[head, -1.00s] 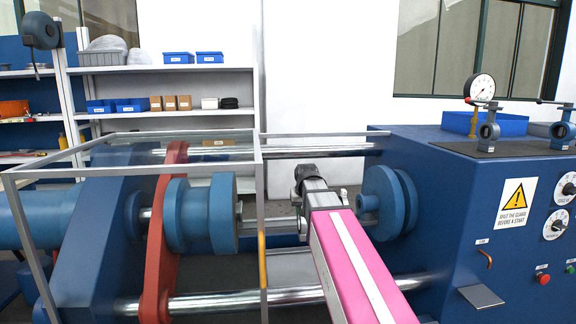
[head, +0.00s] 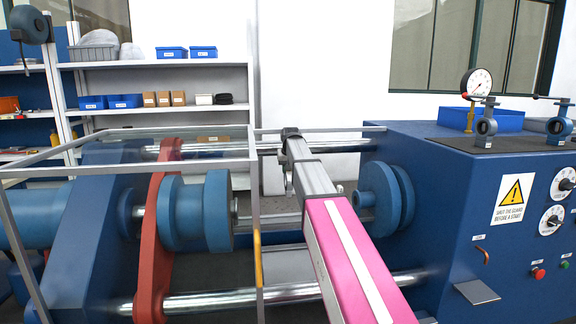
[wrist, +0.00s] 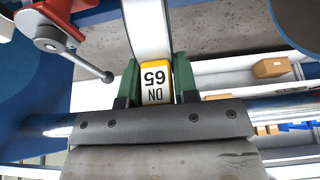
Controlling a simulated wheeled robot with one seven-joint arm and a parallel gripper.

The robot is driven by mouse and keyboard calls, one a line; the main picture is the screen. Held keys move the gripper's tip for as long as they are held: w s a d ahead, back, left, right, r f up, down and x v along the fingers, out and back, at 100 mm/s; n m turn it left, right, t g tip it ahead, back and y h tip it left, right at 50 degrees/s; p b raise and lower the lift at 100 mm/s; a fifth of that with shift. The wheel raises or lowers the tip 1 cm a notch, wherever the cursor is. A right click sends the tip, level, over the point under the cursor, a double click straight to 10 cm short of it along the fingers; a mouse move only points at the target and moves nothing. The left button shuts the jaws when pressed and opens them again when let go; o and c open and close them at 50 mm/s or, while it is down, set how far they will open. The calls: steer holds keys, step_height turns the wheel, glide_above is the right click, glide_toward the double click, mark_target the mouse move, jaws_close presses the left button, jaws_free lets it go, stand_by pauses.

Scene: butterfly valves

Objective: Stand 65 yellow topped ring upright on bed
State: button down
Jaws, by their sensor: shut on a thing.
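In the wrist view my gripper (wrist: 157,90) has its two green-padded fingers on either side of a yellow-edged piece with a white face marked "DN 65" (wrist: 155,85), shut on it. The lettering looks upside down. A pale strip (wrist: 147,25) runs up behind it; I cannot tell whether it belongs to the ring. The rest of the ring's shape is unclear. In the head view my arm reaches over the blue machine's gap, and its far end hides the fingers and held ring.
Steel bars (head: 220,298) span the machine between the blue discs on the left (head: 205,212) and right (head: 385,198). A clear guard with a grey frame (head: 254,200) stands left of my arm. In the wrist view a red part with a ball-ended lever (wrist: 75,45) is at upper left.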

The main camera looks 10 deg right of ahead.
mark_target(288, 194)
steer(key=shift+f, duration=6.5)
stand_by(0.3)
steer(key=c, duration=1.4)
jaws_free()
steer(key=shift+o, duration=0.2)
steer(key=shift+o, duration=0.6)
